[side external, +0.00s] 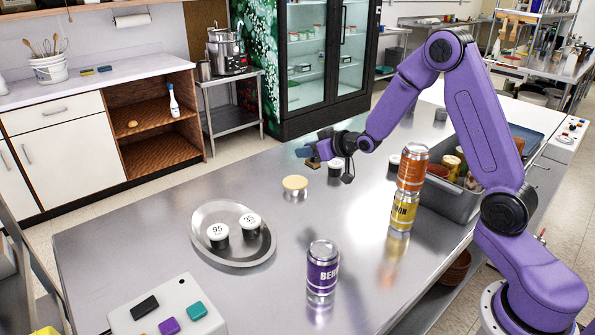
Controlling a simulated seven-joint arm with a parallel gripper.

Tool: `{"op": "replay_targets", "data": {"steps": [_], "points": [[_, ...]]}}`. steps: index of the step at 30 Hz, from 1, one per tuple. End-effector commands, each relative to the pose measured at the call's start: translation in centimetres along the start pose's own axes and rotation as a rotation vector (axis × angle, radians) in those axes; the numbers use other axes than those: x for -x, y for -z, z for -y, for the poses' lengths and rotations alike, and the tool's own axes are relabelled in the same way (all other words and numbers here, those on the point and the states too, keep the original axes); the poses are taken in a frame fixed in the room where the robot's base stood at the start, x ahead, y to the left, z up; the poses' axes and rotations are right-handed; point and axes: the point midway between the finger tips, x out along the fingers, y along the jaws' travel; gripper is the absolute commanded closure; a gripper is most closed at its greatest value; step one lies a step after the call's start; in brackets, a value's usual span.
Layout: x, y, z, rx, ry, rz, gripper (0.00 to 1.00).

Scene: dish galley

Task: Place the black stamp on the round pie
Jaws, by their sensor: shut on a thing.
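My gripper (326,156) is over the far part of the steel table, left of the stacked cans. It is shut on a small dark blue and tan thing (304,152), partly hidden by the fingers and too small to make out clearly. A round tan-topped pie (294,183) in a silver tin stands on the table, below and a little left of the gripper, apart from the held thing. A black block (145,307), perhaps the black stamp, lies on a pale box at the lower left.
A purple can (322,269) stands in front. An orange can (412,167) sits on a yellow can (402,212) beside a grey bin (444,203). A small jar (335,168) is under my gripper.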

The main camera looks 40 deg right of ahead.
Motion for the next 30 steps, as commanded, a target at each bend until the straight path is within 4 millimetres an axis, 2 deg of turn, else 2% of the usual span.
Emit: {"op": "replay_targets", "data": {"steps": [6, 10, 17, 24, 30], "points": [[-3.7, -1.8, -0.6, -0.001, 0.0, 0.003, 0.99], [-5.3, -2.6, -0.9, -0.001, 0.0, 0.002, 0.99], [-6.5, -3.0, -1.1, -0.001, 0.0, 0.0, 0.99], [-8.0, -5.5, -1.1, -0.001, 0.0, 0.003, 0.99], [-8.3, -6.0, -1.1, 0.0, -0.001, -0.001, 0.99]]}}
